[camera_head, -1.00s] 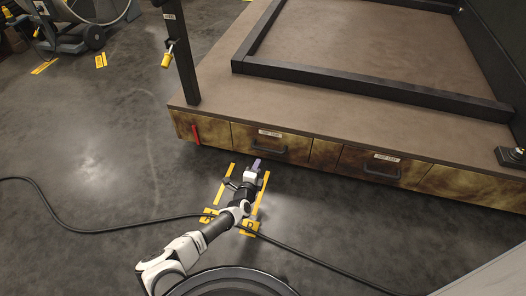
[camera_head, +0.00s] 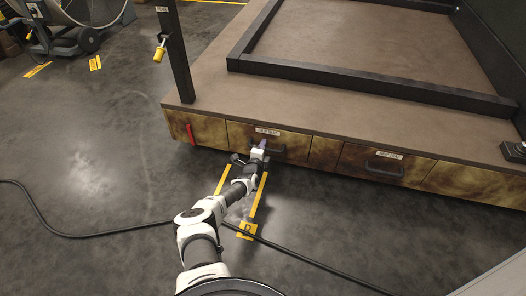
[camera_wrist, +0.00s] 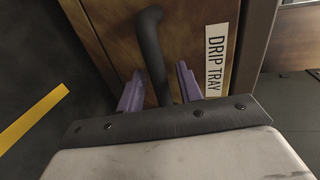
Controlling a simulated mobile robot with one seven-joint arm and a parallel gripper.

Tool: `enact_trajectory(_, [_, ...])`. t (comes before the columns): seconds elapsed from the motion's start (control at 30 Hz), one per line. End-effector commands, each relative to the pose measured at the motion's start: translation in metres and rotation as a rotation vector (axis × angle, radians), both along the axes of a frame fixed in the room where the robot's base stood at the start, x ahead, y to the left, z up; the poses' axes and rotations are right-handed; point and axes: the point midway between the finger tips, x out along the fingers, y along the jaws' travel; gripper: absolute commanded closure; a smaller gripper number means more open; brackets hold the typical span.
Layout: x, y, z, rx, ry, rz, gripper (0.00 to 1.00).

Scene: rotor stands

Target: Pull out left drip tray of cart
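The cart (camera_head: 330,117) has two labelled drip trays in its front edge. The left drip tray (camera_head: 238,134) is flush with the cart front, and its label also shows in the wrist view (camera_wrist: 215,58). Its black handle (camera_wrist: 152,50) runs between the two purple fingers of my gripper (camera_wrist: 160,88). The fingers are apart, one on each side of the handle, with visible gaps. In the head view my gripper (camera_head: 258,148) is at the left tray and covers part of its handle. The right drip tray (camera_head: 352,160) is closed, with its own handle (camera_head: 384,168).
A black cable (camera_head: 110,232) crosses the floor. Yellow floor markings (camera_head: 247,230) lie below my arm. A black post (camera_head: 178,55) rises from the cart's left corner, and a red piece (camera_head: 190,133) is on the front below it. The floor in front is mostly clear.

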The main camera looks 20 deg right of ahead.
Motion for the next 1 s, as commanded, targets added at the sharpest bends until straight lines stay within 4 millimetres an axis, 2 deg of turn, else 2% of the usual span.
enact_trajectory(0.3, [0.0020, -0.0017, 0.0004, 0.000, 0.000, 0.000, 0.64])
enact_trajectory(0.6, [0.0018, -0.0016, 0.0002, 0.001, 0.000, -0.001, 1.00])
enact_trajectory(0.87, [0.0013, -0.0015, 0.0005, 0.000, 0.000, -0.001, 1.00])
enact_trajectory(1.0, [-0.0057, 0.0009, 0.0023, -0.001, 0.002, 0.001, 1.00])
